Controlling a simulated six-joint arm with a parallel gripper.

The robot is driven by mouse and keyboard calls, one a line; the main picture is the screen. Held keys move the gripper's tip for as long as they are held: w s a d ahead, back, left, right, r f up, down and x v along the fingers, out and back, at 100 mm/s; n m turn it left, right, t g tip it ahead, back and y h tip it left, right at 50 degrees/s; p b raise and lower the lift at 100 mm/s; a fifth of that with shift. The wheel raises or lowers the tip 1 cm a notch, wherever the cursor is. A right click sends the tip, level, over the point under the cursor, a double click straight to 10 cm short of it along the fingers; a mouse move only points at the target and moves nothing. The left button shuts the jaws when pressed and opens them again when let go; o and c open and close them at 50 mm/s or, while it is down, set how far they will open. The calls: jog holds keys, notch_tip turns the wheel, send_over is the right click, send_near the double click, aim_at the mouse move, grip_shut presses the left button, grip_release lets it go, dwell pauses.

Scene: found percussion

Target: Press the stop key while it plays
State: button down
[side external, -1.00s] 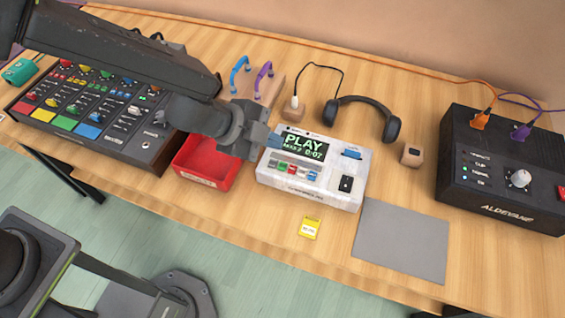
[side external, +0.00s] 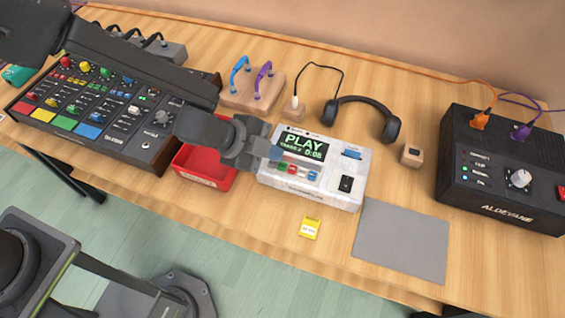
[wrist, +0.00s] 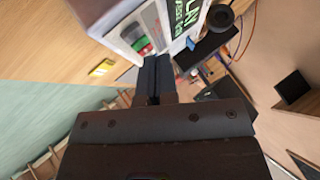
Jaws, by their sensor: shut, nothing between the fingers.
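A white recorder (side external: 318,190) lies on the table with a lit screen (side external: 305,146) reading PLAY and a running counter. A row of small coloured keys (side external: 291,169) sits below the screen, including green, red and blue ones; their labels are too small to read, so I cannot tell which is stop. My gripper (side external: 276,153) is shut and empty, its tips just over the left part of the recorder near the screen's lower left corner. In the wrist view the shut fingertips (wrist: 154,62) are beside the red and green keys (wrist: 145,45); contact cannot be told.
A red tray (side external: 205,175) stands left of the recorder, partly under my arm. A colourful mixer (side external: 100,105) is farther left. Headphones (side external: 392,128) lie behind, a grey mat (side external: 402,242) and a yellow card (side external: 309,228) in front, a black amplifier (side external: 505,165) at right.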

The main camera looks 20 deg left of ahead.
jog(key=shift+f, duration=1)
dwell(0.7)
jog(key=shift+r, duration=0.1)
jog(key=shift+r, duration=3.2)
jog(key=shift+r, duration=0.1)
